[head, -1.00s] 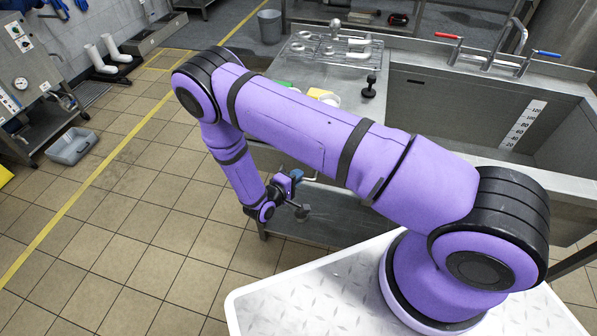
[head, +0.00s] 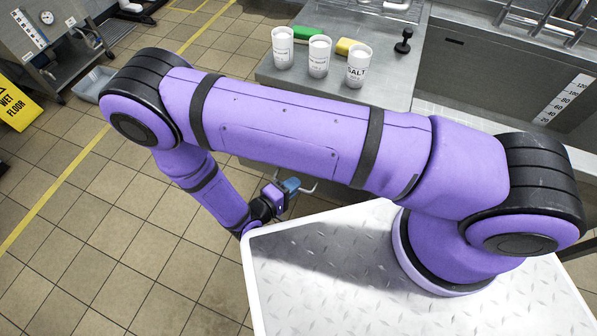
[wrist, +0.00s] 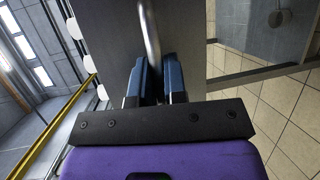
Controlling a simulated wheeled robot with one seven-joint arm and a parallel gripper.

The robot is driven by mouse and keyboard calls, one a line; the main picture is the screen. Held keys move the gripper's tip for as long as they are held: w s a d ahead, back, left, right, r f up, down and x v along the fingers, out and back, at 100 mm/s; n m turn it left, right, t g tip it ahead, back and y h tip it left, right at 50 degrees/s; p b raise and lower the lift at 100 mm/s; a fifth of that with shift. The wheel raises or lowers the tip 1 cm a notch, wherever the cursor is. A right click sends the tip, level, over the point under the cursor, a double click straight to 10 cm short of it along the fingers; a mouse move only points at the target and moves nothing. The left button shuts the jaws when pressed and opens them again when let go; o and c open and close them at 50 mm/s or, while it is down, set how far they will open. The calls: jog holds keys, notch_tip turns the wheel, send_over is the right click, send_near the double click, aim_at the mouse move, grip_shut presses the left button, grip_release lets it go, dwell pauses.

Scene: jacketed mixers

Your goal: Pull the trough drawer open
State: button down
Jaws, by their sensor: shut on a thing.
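My gripper (head: 290,187) is low in front of the counter, below my forearm in the head view. In the wrist view its two blue fingers (wrist: 154,78) are shut on a curved metal bar handle (wrist: 151,35). The handle stands against a flat grey panel (wrist: 112,45), which looks like the trough drawer's front. In the head view a bit of the metal handle (head: 308,187) sticks out beside the fingers. My arm hides most of the counter's front there, so I cannot tell how far the drawer stands out.
Three white labelled cups, one marked SALT (head: 358,68), stand on the steel counter (head: 290,90) near a green sponge (head: 308,34), a yellow sponge (head: 348,46) and a black knobbed tool (head: 404,42). A deep sink (head: 470,75) is at right. Tiled floor (head: 90,230) at left is open; a yellow wet-floor sign (head: 17,100) stands there.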

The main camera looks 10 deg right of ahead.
jog(key=shift+s+a, duration=0.45)
jog(key=shift+s, duration=0.1)
jog(key=c, duration=1.2)
grip_release()
jog(key=v, duration=1)
jog(key=shift+s+a+r, duration=0.1)
jog(key=shift+s+a, duration=0.1)
jog(key=shift+a, duration=0.1)
